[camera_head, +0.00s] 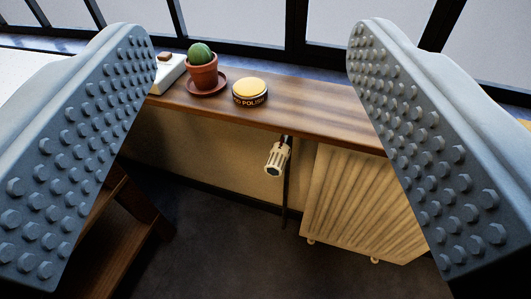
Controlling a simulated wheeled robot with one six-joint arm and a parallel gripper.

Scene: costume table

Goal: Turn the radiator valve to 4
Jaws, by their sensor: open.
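The radiator valve (277,158) is a small cream ribbed knob with a dark end, below the wooden sill. It sits just left of the cream radiator (362,205), by a dark vertical pipe. Its numbers are too small to read. My gripper (253,75) is open, with one studded grey finger at the left and one at the right of the picture. The valve shows in the gap between the fingers, well beyond them and untouched. Nothing is between the fingers.
On the sill (310,112) stand a cactus in a terracotta pot (203,77) on a saucer, a polish tin (250,93) and a white device (168,72). Dark wooden furniture (125,235) stands at lower left. Dark floor (220,250) below the valve is clear.

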